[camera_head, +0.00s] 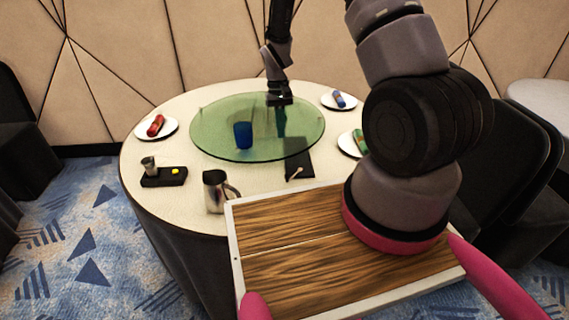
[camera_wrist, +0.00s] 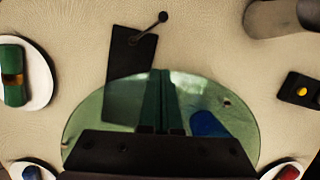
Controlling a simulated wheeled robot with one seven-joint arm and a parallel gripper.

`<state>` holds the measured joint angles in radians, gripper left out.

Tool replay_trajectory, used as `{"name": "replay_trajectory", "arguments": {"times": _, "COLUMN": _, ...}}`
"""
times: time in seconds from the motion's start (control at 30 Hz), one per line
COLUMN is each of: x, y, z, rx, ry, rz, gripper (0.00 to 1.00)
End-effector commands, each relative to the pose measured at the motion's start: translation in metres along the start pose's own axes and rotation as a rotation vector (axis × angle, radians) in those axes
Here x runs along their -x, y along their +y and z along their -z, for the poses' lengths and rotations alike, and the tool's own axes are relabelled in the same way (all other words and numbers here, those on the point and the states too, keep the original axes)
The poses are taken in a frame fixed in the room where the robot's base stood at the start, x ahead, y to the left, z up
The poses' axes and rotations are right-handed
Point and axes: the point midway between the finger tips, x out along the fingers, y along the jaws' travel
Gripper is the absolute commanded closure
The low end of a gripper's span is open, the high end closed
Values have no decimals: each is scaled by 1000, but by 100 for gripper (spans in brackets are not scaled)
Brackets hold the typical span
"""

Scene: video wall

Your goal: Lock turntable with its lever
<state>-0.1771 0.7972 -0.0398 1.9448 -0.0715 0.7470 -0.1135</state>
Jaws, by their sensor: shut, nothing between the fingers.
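The turntable (camera_head: 220,125) is a green see-through disc on a round table; the wrist view shows it too (camera_wrist: 85,125). A dark plate (camera_head: 299,160) sits at its near edge, partly under the disc. A thin lever (camera_head: 295,174) with a round knob stands on this plate. In the wrist view the plate (camera_wrist: 125,55) is upper left of centre, and the lever (camera_wrist: 150,28) slants up right from it, clear of the disc. My gripper (camera_head: 281,134) is over the disc, fingers together and empty, apart from the lever; its fingertips (camera_wrist: 161,72) point toward the plate.
A blue cup (camera_head: 243,135) stands on the disc. Plates with rolled items (camera_head: 157,126) (camera_head: 339,100) surround it. A metal jug (camera_head: 214,192) and a black tray (camera_head: 164,177) with a small cup and yellow piece stand near the front left. Dark chairs flank the table (camera_head: 160,208).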

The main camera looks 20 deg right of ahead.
Motion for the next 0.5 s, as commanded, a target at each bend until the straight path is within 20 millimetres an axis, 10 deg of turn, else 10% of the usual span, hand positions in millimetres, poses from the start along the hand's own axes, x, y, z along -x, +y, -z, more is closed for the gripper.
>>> {"name": "replay_trajectory", "arguments": {"times": 0.5, "x": -79, "y": 0, "z": -1, "rx": -1, "ry": -5, "rz": -1, "gripper": 100}}
